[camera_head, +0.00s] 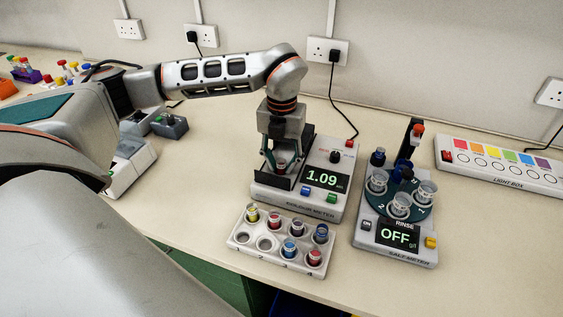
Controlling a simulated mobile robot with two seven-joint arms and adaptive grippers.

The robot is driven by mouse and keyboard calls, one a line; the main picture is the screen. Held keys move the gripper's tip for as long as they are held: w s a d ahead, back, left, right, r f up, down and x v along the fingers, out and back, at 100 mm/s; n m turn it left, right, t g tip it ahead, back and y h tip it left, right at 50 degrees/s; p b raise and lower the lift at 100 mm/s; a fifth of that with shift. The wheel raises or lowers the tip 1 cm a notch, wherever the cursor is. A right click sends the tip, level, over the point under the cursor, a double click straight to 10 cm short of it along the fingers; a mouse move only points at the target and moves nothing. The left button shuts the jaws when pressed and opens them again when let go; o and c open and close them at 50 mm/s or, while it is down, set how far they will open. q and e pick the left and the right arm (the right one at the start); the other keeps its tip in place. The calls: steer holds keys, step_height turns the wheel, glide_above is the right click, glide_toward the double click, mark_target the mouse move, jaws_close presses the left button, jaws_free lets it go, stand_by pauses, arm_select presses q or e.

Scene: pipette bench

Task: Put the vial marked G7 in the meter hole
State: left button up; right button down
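My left gripper (281,167) points down over the left part of the colour meter (318,207), whose display reads 1.09. A small vial-like thing (281,164) shows between its fingers, at or above the meter's hole. The fingers and the dark plate around them hide the hole, and I cannot tell whether they grip the thing. A white vial rack (252,263) stands in front of the meter with several vials with yellow, red, blue and dark caps. Two front-left holes of the rack are empty. No G7 mark is readable. My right gripper is not in view.
A salt meter (397,250) reading OFF, with a round holder of clear cups (400,205), stands to the right. A light box (500,165) lies at the back right. A grey block (170,126) stands at the left. The right front bench is clear.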

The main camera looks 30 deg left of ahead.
arm_select(q)
step_height(320, 180, up, 13)
steer(key=shift+b, duration=0.4)
stand_by(0.5)
